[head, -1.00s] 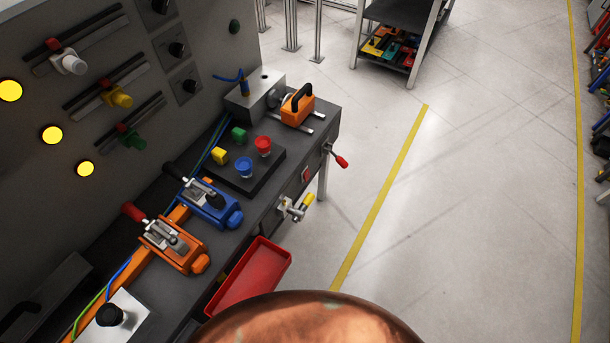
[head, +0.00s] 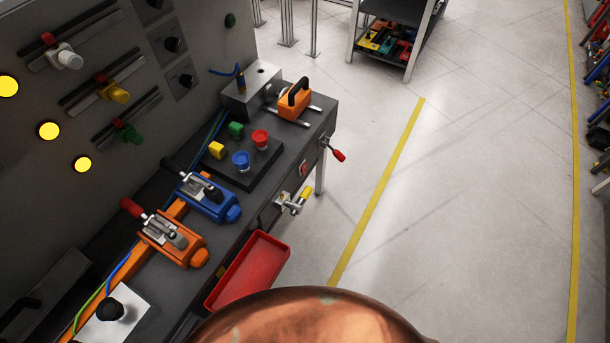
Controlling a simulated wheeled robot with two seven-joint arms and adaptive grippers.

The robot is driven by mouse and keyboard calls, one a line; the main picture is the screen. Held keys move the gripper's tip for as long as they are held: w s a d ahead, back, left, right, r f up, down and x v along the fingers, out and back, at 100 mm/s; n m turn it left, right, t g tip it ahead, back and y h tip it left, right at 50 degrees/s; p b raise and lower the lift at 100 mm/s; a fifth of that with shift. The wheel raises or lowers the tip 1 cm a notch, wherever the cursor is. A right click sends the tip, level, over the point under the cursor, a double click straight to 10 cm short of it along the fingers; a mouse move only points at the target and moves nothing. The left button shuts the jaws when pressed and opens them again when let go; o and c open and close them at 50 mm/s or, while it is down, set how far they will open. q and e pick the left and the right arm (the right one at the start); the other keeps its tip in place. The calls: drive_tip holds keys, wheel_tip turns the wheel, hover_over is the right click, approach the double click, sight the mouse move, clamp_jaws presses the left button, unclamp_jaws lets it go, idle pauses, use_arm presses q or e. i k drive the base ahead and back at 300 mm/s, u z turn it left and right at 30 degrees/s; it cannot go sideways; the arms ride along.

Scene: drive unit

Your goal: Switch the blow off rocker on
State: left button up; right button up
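A small red switch (head: 304,170) sits on the front face of the grey workbench (head: 268,200), below the worktop edge. It looks like a rocker, but its label and its position are too small to read. A red-handled lever (head: 336,154) sticks out to its right, and a valve with a yellow handle (head: 300,199) is just below it. Neither of my grippers is in view.
On the bench are an orange block with a black handle (head: 294,100), red and blue buttons (head: 241,160), and blue (head: 208,200) and orange (head: 174,243) clamps. A red tray (head: 250,272) hangs in front. A shelf (head: 395,45) stands behind.

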sight(304, 169)
drive_tip(key=k, duration=0.45)
drive_tip(key=z, duration=1)
drive_tip(key=i, duration=0.7)
drive_tip(key=u, duration=1.65)
